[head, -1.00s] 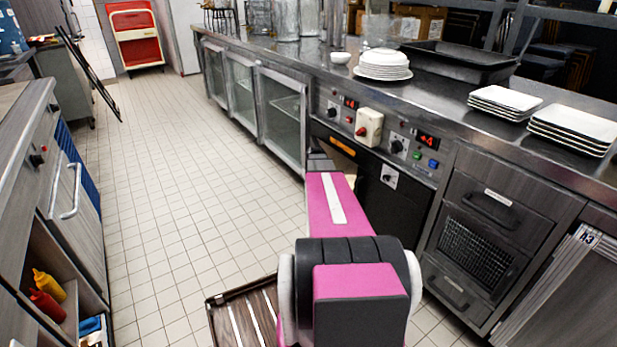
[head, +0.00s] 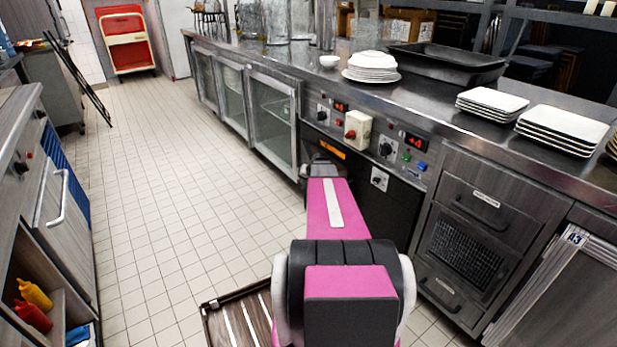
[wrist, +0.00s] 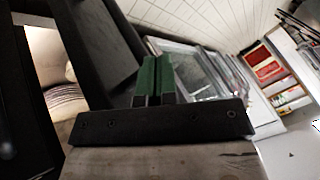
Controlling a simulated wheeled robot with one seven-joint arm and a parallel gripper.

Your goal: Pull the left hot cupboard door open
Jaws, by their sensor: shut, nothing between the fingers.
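The hot cupboard has a black front (head: 388,212) below the control panel in the head view. My arm hides much of its left side. In the wrist view a dark slab (wrist: 108,50), apparently the left door, stands out at an angle. A lit opening with a pale stack inside (wrist: 65,100) shows to its left, so the door looks at least partly open. My gripper (wrist: 154,75) has green fingers, shut together and empty, at the right side of the slab. Whether they touch it I cannot tell. In the head view my gripper (head: 320,168) is small, near the cupboard's left edge.
Glass-fronted cabinets (head: 272,115) stand left of the cupboard, and drawers (head: 475,215) to its right. Plates (head: 371,70) sit on the counter above. A facing counter (head: 55,200) stands at left.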

